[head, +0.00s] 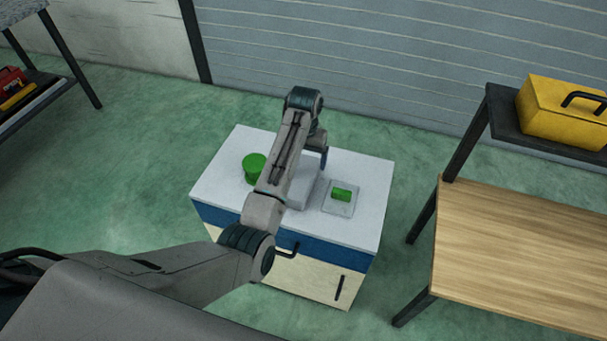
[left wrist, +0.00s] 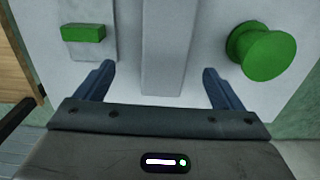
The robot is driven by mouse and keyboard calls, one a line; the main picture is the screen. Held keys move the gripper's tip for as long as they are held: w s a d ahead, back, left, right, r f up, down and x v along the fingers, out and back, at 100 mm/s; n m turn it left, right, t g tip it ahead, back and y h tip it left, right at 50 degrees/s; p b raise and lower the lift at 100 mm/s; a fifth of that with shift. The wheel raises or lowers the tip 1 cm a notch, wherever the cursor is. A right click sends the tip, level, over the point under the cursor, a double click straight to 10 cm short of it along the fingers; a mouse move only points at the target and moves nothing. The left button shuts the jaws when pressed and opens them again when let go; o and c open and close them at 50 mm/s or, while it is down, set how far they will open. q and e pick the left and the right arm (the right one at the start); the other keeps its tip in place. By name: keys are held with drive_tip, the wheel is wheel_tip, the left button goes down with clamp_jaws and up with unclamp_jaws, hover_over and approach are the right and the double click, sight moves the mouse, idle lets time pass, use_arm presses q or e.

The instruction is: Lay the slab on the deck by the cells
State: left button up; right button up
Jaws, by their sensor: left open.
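My left gripper (head: 323,158) is open above the white top of a cabinet (head: 365,231). In the left wrist view the two blue fingers of the gripper (left wrist: 160,82) stand wide apart and empty. A pale grey raised block (head: 301,190), perhaps the slab, is partly hidden under my left arm. It also shows in the left wrist view (left wrist: 164,45), between the lines of the fingers; I cannot tell how far below them it is. I cannot make out a deck or cells. My right gripper is not in view.
A green round knob-like piece (head: 254,168) stands left of the block. A green small block (head: 342,194) sits on a thin grey plate (head: 337,208) to the right. A wooden-topped bench (head: 520,245) and a yellow toolbox (head: 560,110) are at the right.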

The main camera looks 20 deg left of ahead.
sight(302, 176)
use_arm(q)
drive_tip(key=f, duration=0.3)
drive_tip(key=shift+s+a+f, duration=0.1)
drive_tip(key=shift+s+f, duration=0.05)
drive_tip(key=shift+s, duration=0.15)
drive_tip(key=f, duration=0.1)
drive_tip(key=f+p, duration=0.1)
drive_tip(key=f, duration=0.3)
drive_tip(key=shift+w+a+p, duration=0.1)
drive_tip(key=shift+a+p, duration=0.2)
drive_tip(key=shift+a, duration=0.1)
drive_tip(key=shift+f, duration=0.45)
drive_tip(key=shift+c, duration=0.2)
drive_tip(key=c, duration=1.1)
drive_tip(key=shift+r, duration=0.15)
